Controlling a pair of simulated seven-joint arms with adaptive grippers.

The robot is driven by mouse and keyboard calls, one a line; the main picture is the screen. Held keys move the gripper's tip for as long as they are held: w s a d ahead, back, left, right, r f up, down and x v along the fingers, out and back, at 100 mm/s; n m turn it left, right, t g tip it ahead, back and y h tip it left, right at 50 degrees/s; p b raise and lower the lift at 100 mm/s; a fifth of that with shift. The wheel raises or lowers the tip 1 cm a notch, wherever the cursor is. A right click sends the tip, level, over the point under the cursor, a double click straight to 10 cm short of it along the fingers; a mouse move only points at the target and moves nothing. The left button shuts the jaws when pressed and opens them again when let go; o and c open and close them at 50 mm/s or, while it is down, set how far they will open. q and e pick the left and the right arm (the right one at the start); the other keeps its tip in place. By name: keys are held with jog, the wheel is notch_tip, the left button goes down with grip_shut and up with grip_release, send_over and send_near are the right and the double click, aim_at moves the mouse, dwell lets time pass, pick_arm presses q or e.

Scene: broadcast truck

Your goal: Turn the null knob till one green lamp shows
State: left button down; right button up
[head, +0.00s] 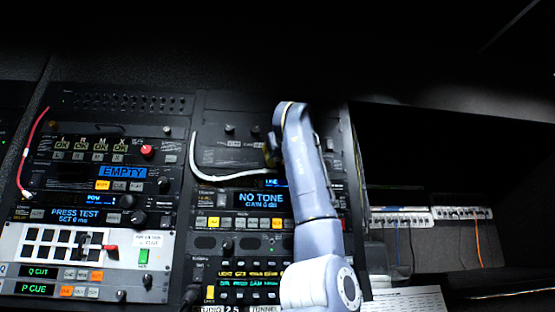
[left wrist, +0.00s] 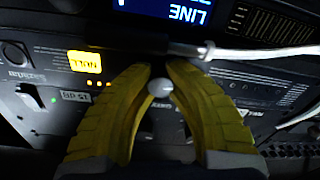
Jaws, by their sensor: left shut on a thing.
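My left gripper (left wrist: 160,85) has its yellow fingers on both sides of a small pale round knob (left wrist: 160,88), shut on it at the fingertips. A lit yellow button (left wrist: 84,61), upside down in the left wrist view, seems to read NULL and sits left of the knob. In the head view my left gripper (head: 271,150) is at the upper middle rack, mostly hidden by its own wrist, and the knob is hidden there. A small green spot (left wrist: 54,99) shows at the left of the wrist view; I cannot tell if it is a lamp. My right gripper is in neither view.
A white cable (head: 225,178) curves across the panel close to the gripper; its plug (left wrist: 190,51) shows beside the fingers. A NO TONE display (head: 261,198) is below. A red cable (head: 32,150) hangs at the left rack. Papers (head: 405,300) lie at lower right.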

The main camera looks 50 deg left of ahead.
pick_arm(q)
jog(key=shift+r+m, duration=0.15)
jog(key=shift+m, duration=0.25)
dwell(0.5)
jog(key=m, duration=0.3)
jog(key=shift+m, duration=0.3)
jog(key=m, duration=0.4)
jog(key=shift+d+m+t, duration=0.1)
jog(key=shift+m+t, duration=0.2)
jog(key=shift+m, duration=0.1)
jog(key=m, duration=0.4)
jog(key=shift+m, duration=2.5)
